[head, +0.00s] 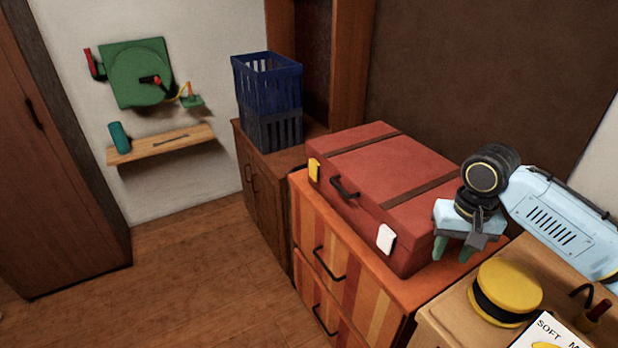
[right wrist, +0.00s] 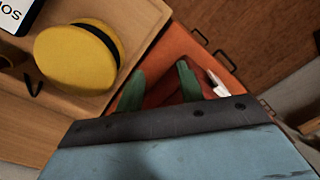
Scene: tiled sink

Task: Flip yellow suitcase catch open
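A red suitcase (head: 385,170) lies closed on an orange striped drawer cabinet. Its yellow catch (head: 314,170) is on the front face near the left end. A white catch (head: 386,239) is on the front face near the right end. My right gripper (head: 452,250) is over the suitcase's right end, to the right of the white catch and far from the yellow one. In the right wrist view its green fingers (right wrist: 158,88) are apart with nothing between them. The white catch also shows there (right wrist: 217,82), beside the right finger. My left gripper is not in view.
The striped cabinet (head: 335,250) has dark handles. A yellow cap (head: 508,288) sits on a wooden surface right of the cabinet, near my right arm. A blue crate (head: 268,85) stands on a brown cabinet behind left. The floor (head: 190,270) at left is clear.

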